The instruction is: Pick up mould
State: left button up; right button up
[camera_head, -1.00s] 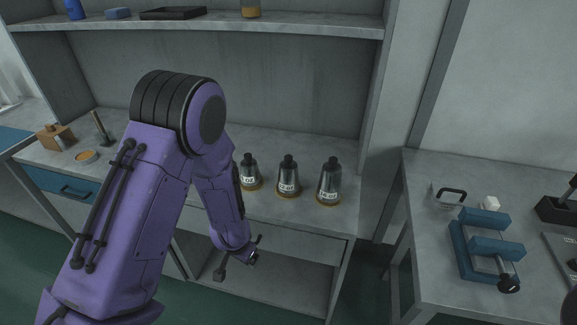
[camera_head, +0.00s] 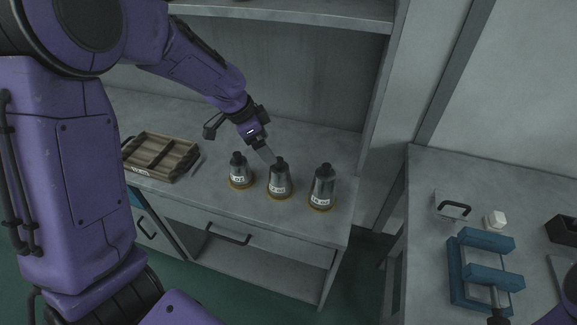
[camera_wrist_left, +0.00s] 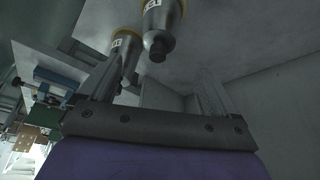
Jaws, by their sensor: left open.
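Three grey metal moulds with dark knobs, white labels and amber bases stand upright in a row on the bench: the left mould (camera_head: 239,172), the middle mould (camera_head: 280,180) and the right mould (camera_head: 322,188). My left gripper (camera_head: 265,154) is open, behind the row and close to the top of the middle mould; I cannot tell whether it touches. In the left wrist view its fingers (camera_wrist_left: 158,85) spread apart with nothing clearly held. Two moulds show there near the top, one mould (camera_wrist_left: 162,22) and another mould (camera_wrist_left: 124,48) partly behind a finger. My right gripper is out of view.
A wooden compartment tray (camera_head: 160,157) sits left of the moulds on the bench (camera_head: 220,215). A shelf (camera_head: 300,12) runs above. A separate right table (camera_head: 425,230) holds a blue vise (camera_head: 485,270), a white block (camera_head: 494,220) and a black tray (camera_head: 562,231).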

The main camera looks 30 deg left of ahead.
aim_at(282, 164)
pick_arm(q)
jog(key=x, duration=0.4)
jog(key=shift+d, duration=0.25)
jog(key=p+x, duration=0.2)
jog(key=x, duration=0.3)
jog(key=shift+w, duration=0.2)
jog(key=shift+w+d+f, duration=0.1)
jog(key=shift+d+f, duration=0.15)
jog(key=shift+f, duration=0.15)
grip_shut()
